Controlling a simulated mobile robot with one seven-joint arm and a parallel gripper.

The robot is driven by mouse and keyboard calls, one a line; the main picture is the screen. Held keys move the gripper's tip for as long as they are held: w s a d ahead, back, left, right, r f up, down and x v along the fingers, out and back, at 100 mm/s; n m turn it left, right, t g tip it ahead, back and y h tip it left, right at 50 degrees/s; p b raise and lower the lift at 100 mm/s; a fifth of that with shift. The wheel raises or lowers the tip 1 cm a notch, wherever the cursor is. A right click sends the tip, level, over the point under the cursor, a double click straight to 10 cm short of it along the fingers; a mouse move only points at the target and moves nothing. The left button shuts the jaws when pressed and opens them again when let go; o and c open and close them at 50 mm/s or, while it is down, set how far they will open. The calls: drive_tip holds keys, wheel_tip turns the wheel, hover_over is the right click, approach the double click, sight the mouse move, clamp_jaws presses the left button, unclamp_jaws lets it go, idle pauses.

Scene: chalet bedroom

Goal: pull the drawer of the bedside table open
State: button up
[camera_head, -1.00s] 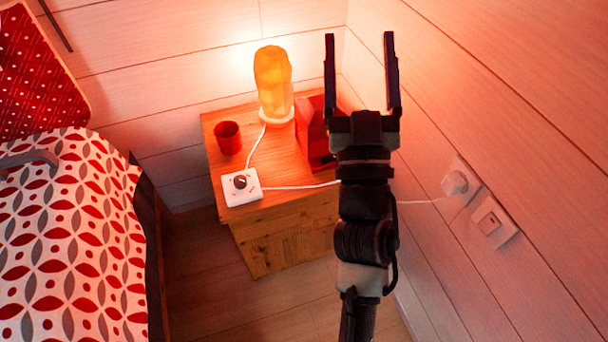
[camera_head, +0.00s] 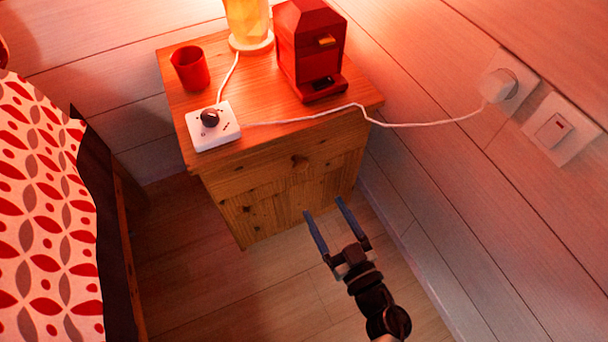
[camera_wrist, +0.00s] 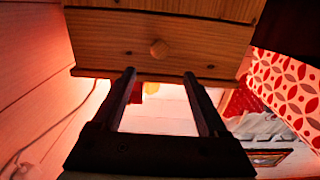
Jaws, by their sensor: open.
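The wooden bedside table (camera_head: 345,112) stands against the walls in the head view. Its drawer (camera_wrist: 110,40) has a pale wooden front with a small round wooden knob (camera_wrist: 158,48), seen in the wrist view. That view is upside down, with the tabletop edge below the drawer. The drawer looks closed. My gripper (camera_head: 324,206) is open and empty, in front of the table's front face. In the wrist view, the fingers (camera_wrist: 159,72) point toward the drawer front, with the knob roughly centred between them and apart from them.
The bed (camera_head: 45,220) is left; the right wall has a plug (camera_head: 500,86). Floor in front is clear.

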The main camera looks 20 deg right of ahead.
sight(302, 169)
drive_tip(key=w+b, duration=0.4)
drive_tip(key=w, duration=0.5)
drive_tip(key=shift+w+a+f, duration=0.1)
drive_tip(key=shift+w+a, duration=0.05)
drive_tip(key=shift+w, duration=0.8)
clamp_jaws()
idle(0.3)
